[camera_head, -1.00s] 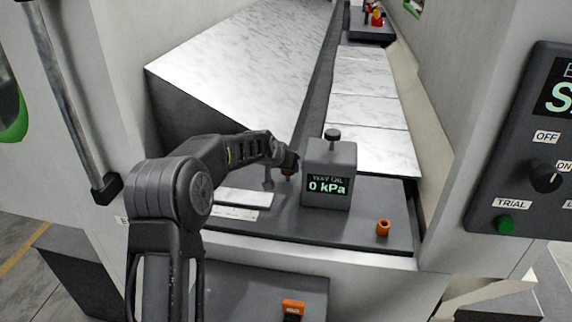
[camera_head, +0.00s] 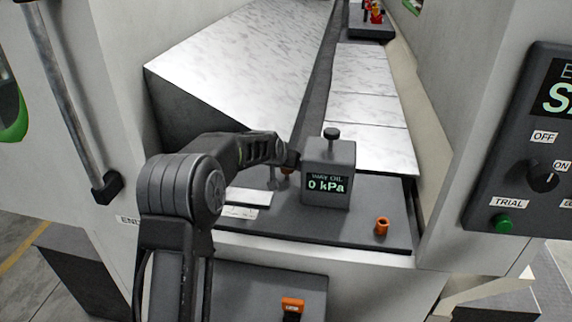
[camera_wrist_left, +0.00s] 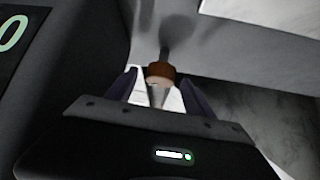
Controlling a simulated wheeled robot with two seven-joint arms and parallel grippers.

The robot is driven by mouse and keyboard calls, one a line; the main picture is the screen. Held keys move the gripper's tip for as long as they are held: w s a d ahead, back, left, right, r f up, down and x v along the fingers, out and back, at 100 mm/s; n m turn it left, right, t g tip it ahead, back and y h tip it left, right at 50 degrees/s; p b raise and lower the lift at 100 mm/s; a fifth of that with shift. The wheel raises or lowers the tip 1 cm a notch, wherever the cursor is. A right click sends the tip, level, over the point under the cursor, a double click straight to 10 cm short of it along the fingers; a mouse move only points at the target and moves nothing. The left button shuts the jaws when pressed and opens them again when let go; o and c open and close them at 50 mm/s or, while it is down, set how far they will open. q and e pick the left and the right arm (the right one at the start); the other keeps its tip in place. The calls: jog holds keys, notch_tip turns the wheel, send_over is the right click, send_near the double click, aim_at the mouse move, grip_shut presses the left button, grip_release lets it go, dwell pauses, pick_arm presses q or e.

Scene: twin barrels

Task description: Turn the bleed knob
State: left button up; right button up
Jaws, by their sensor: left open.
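The grey oil box (camera_head: 329,174) stands on the dark shelf and its display reads "0 kPa". A black knob (camera_head: 332,134) stands upright on its top; I cannot tell whether this is the bleed knob. My left gripper (camera_head: 292,160) is at the box's left side, small and partly hidden by its own arm. In the wrist view, the open left gripper (camera_wrist_left: 160,88) has its fingers on either side of a brown collar (camera_wrist_left: 161,71) with a pale cone-shaped tip. I cannot tell whether they touch it. My right gripper is not in view.
An orange cylinder (camera_head: 382,226) stands right of the box on the shelf. Pale plates (camera_head: 248,197) lie left of it. A control panel (camera_head: 530,150) with a knob and green button is at right. An orange-topped part (camera_head: 292,305) sits lower down. Marble-patterned covers extend behind.

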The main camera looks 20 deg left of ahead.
pick_arm(q)
jog(key=shift+s+r, duration=0.35)
jog(key=shift+r, duration=0.05)
jog(key=b+v, duration=0.2)
jog(key=v, duration=0.4)
jog(key=shift+s+r, duration=0.3)
jog(key=shift+d, duration=0.1)
